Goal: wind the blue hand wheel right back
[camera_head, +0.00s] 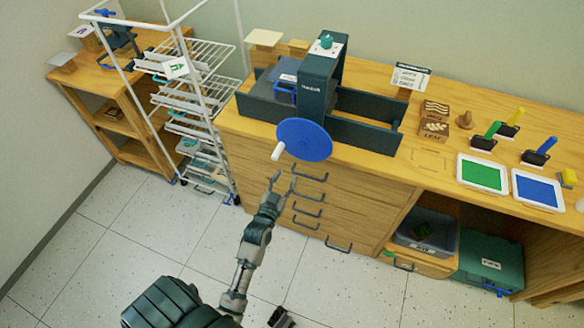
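The blue hand wheel (304,140) is a disc on the front of a dark green press (317,85) on the wooden cabinet top. Its white handle (278,151) sticks out at the wheel's lower left. My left gripper (281,179) is just below the wheel and handle, apart from them in the picture. Its fingers are spread and nothing shows between them. A small dark part (281,318) at the bottom edge may be my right gripper, but its fingers cannot be made out.
A white wire drying rack (190,110) stands left of the cabinet. Drawer handles (309,195) stick out below the wheel. Green (482,173) and blue (537,189) ink trays lie on the top at right. The tiled floor (150,225) in front is clear.

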